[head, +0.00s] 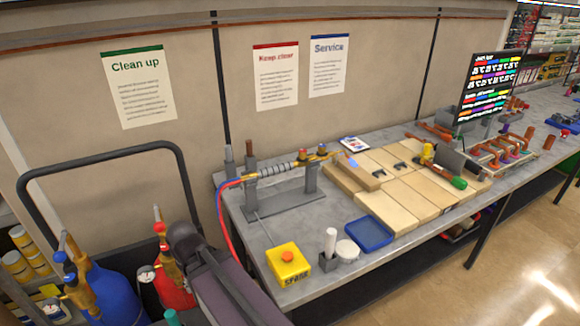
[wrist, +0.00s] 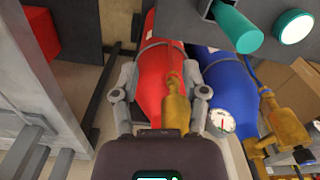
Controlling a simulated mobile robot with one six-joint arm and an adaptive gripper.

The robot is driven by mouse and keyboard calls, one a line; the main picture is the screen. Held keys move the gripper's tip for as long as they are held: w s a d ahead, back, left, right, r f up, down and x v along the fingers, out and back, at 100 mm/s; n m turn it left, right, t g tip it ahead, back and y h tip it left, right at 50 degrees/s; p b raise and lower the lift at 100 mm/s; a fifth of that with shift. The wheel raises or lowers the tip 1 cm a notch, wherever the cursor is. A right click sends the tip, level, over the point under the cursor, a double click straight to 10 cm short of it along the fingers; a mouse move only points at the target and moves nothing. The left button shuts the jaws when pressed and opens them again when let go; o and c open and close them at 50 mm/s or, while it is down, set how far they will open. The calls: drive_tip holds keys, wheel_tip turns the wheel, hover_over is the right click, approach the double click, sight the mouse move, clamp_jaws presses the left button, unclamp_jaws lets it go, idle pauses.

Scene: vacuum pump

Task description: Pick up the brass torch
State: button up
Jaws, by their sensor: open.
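What looks like the brass torch (head: 322,151) lies across a grey stand (head: 281,199) at the left end of the workbench. A red and a blue hose (head: 228,184) run from its left end. The torch does not show in the wrist view. My gripper (wrist: 161,78) is open over the red cylinder (wrist: 158,55), low beside the bench's left end. Its fingers stand on either side of the cylinder's brass valve (wrist: 176,108); I cannot tell whether they touch it. In the head view my arm covers part of this area, and the jaws are not clear.
A blue cylinder (head: 112,294) stands beside the red one (head: 172,286), with a dark frame rail (head: 98,155) behind. On the bench (head: 297,235) are a yellow button box (head: 288,263), a blue tray (head: 368,233) and wooden boards (head: 402,207). Posters hang on the wall.

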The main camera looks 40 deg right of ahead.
drive_tip(key=o, duration=0.3)
drive_tip(key=shift+o, duration=0.7)
drive_tip(key=shift+d+r, duration=0.1)
drive_tip(key=shift+r, duration=0.05)
drive_tip(key=m+t+h+p, duration=0.2)
drive_tip(key=m+t+p, duration=0.5)
drive_tip(key=m+p, duration=1.25)
approach(282, 167)
drive_tip(key=shift+s+r+m+b, duration=0.2)
drive_tip(key=shift+r+m+b, duration=0.15)
drive_tip(key=shift+r, duration=0.2)
drive_tip(key=shift+s+r+m+b, duration=0.2)
drive_tip(key=shift+s+r+m, duration=0.1)
drive_tip(key=shift+r, duration=0.3)
drive_tip(key=shift+w, duration=0.1)
drive_tip(key=b+x, duration=0.6)
drive_tip(key=x, duration=0.1)
drive_tip(key=shift+f, duration=0.2)
drive_tip(key=shift+w+f+b, duration=0.3)
drive_tip(key=shift+f+b, duration=0.3)
